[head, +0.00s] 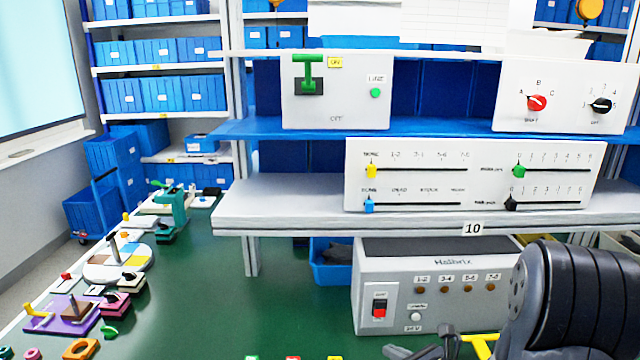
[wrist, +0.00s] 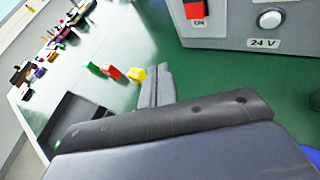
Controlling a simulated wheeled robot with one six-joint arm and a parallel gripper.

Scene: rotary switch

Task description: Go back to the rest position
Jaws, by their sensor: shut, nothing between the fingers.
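My gripper (wrist: 156,86) is shut and empty in the wrist view, above the green table. In the head view my black arm fills the lower right corner, and the fingers are hard to make out at the bottom edge. A white panel (head: 565,122) at the upper right holds two rotary switches. One has a red knob (head: 537,103) with letters A, B, C around it. The other has a black knob (head: 602,105). My gripper is well below and apart from both. No rotary switch shows in the wrist view.
A grey control box (head: 436,262) stands behind my arm, with a red rocker switch (head: 379,306). A slider panel (head: 420,190) and a green-lever panel (head: 345,110) sit on shelves above. Small objects line the table's left side. The green tabletop (head: 210,290) is clear mid-left.

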